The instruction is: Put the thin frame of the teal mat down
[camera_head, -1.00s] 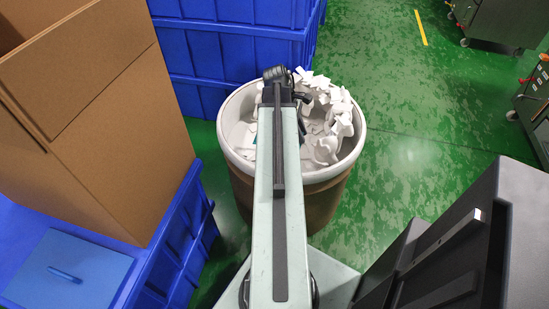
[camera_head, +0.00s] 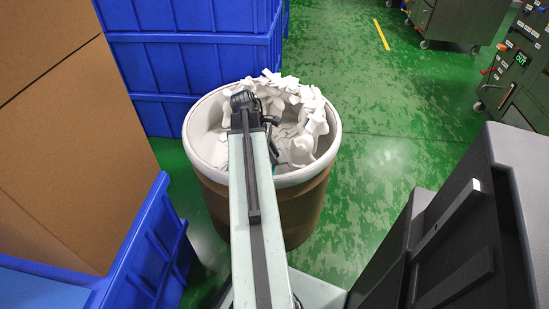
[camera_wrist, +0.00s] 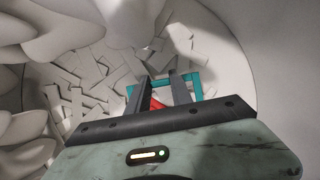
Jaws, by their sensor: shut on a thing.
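A thin teal frame (camera_wrist: 193,82) shows in the wrist view at the tips of my gripper (camera_wrist: 161,78). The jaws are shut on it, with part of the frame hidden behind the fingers. A small red piece (camera_wrist: 157,103) shows between the fingers; I cannot tell what it belongs to. In the head view my arm reaches over the open drum (camera_head: 303,215), and the gripper is hidden behind the arm's end. I cannot tell whether the frame touches the pieces below it.
White scrap strips (camera_wrist: 88,93) lie at the drum's bottom, and larger white lumps (camera_head: 308,120) heap at its far right. The drum's pale wall (camera_wrist: 285,50) is close on the right. Blue crates (camera_head: 185,60) stand behind, a cardboard box (camera_head: 75,130) left, a black case (camera_head: 470,235) right.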

